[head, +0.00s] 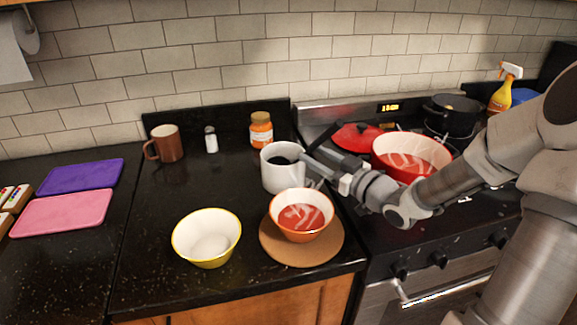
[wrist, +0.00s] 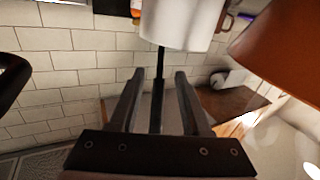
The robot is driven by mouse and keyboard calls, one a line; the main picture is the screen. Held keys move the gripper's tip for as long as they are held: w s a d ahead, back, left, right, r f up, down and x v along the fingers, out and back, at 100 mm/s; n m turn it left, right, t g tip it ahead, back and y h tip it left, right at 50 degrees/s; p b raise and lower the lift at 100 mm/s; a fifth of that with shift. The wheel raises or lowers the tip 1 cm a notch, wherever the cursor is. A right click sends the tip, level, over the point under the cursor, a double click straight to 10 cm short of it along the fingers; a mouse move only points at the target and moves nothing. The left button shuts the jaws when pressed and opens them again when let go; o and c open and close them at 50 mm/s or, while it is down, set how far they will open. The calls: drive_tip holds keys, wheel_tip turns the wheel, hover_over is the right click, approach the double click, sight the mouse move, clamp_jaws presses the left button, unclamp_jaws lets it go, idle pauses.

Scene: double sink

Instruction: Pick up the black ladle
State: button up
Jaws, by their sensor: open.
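The black ladle (wrist: 159,88) shows in the wrist view as a thin dark handle. It runs from the rim of the white mug (wrist: 180,22) down between my two fingers. My gripper (wrist: 153,78) is open, with a finger on each side of the handle and gaps visible between them. In the head view my gripper (head: 318,172) is at the right side of the white mug (head: 282,180), above the back of the soup bowl. There the ladle cannot be made out clearly; the mug's inside looks dark.
An orange-and-white bowl of red soup (head: 301,222) sits on a round brown board (head: 332,250), close below my gripper. A yellow bowl (head: 207,245) stands to its left. A red pot (head: 405,168) is on the stove to the right.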

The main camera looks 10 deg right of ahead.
sight(308, 151)
drive_tip(key=shift+x, duration=1.5)
clamp_jaws()
